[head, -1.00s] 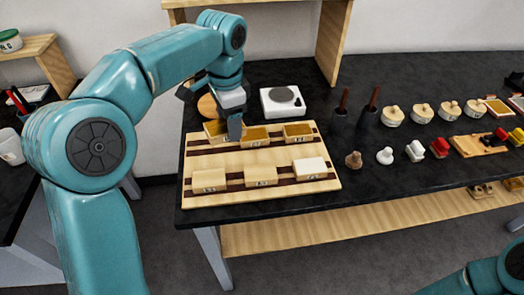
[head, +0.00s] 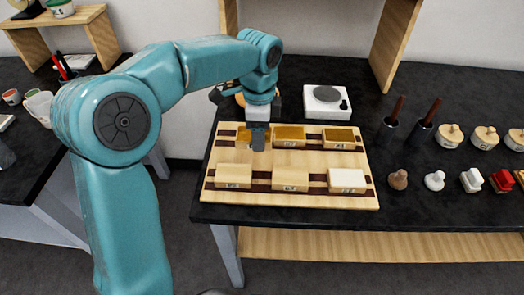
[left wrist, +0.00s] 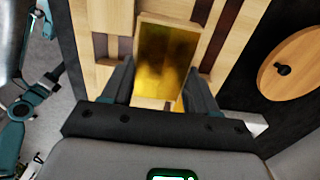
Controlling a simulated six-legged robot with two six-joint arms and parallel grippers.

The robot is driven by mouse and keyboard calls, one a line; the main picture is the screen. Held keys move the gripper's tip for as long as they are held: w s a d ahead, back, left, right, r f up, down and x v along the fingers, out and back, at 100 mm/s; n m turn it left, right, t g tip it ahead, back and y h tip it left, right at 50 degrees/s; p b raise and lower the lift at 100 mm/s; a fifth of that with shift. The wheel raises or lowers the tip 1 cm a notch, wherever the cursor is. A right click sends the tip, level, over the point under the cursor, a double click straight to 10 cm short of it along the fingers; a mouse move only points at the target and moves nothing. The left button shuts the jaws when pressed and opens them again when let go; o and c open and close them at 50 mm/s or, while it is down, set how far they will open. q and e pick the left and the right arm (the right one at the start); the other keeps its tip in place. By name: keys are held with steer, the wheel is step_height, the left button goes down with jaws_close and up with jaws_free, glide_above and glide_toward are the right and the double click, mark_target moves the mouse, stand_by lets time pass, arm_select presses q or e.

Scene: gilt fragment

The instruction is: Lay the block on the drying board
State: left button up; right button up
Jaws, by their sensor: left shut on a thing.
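My left gripper (head: 258,140) is at the back left of a pale wooden board with dark strips (head: 214,192). It is shut on a gilt-topped block (head: 243,136), mostly hidden by the fingers in the head view. In the left wrist view the block's gold face (left wrist: 167,55) shows between both fingers. I cannot tell whether it touches the board. Two more gilt-topped blocks (head: 289,134) (head: 339,137) are in the back row. Two plain blocks (head: 234,176) (head: 290,179) and a white-topped one (head: 347,180) are in front. My right gripper is not in view.
A white device with a grey disc (head: 327,101) stands behind the board. A round wooden piece (left wrist: 300,63) lies beside the board. Dark cups with handles (head: 388,132) and several stamps and lidded pots stand right. Another table is at left.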

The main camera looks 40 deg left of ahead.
mark_target(260, 158)
arm_select(q)
step_height(260, 158, down, 6)
steer(key=shift+w+f+b, duration=0.1)
steer(key=shift+b, duration=0.25)
steer(key=shift+f, duration=0.15)
steer(key=o, duration=1.1)
steer(key=shift+c, duration=0.2)
